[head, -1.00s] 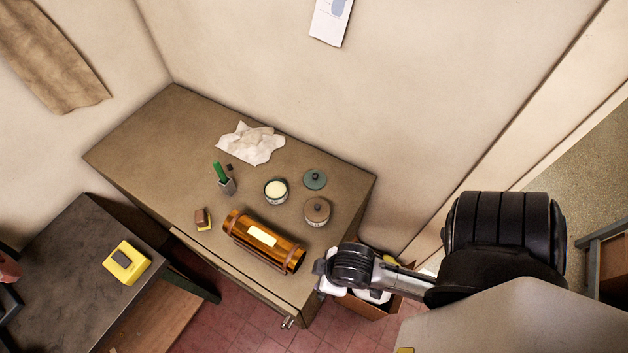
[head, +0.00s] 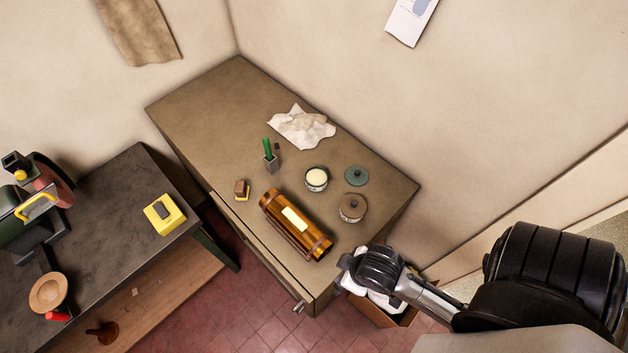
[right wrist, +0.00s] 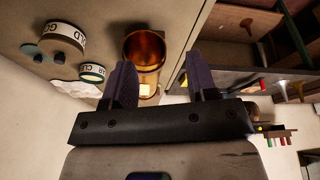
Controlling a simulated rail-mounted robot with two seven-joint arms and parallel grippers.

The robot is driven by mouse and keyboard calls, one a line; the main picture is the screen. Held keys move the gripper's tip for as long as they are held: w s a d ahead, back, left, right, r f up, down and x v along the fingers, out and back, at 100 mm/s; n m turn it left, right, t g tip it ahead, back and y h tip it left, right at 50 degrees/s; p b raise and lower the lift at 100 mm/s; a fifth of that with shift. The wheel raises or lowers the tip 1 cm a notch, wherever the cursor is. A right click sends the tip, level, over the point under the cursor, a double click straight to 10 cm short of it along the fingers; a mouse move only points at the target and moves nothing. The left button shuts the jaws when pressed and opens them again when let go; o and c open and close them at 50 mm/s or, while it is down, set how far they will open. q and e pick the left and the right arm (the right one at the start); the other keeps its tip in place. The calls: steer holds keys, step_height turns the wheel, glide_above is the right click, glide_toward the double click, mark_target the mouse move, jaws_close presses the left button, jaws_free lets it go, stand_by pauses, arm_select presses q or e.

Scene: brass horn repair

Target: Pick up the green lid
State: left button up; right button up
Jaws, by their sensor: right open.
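The green lid (head: 356,175) is a round, dark teal disc with a small knob. It lies flat on the brown table near its right edge, beside an open jar of cream (head: 316,179) and a jar with a brown lid (head: 352,208). A teal disc that looks like the lid (right wrist: 30,49) shows at the left of the right wrist view. My right gripper (right wrist: 158,72) is open and empty, with its two dark fingers spread. In the head view it is at the table's right front edge, apart from the lid. My left gripper is not in view.
An amber cylinder (head: 295,225) lies in front of the jars. A crumpled white cloth (head: 301,127), a holder with a green handle (head: 271,160) and a small brown block (head: 242,188) are also on the table (head: 205,115). A dark workbench (head: 110,220) stands at left.

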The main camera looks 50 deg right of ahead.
steer(key=o, duration=0.9)
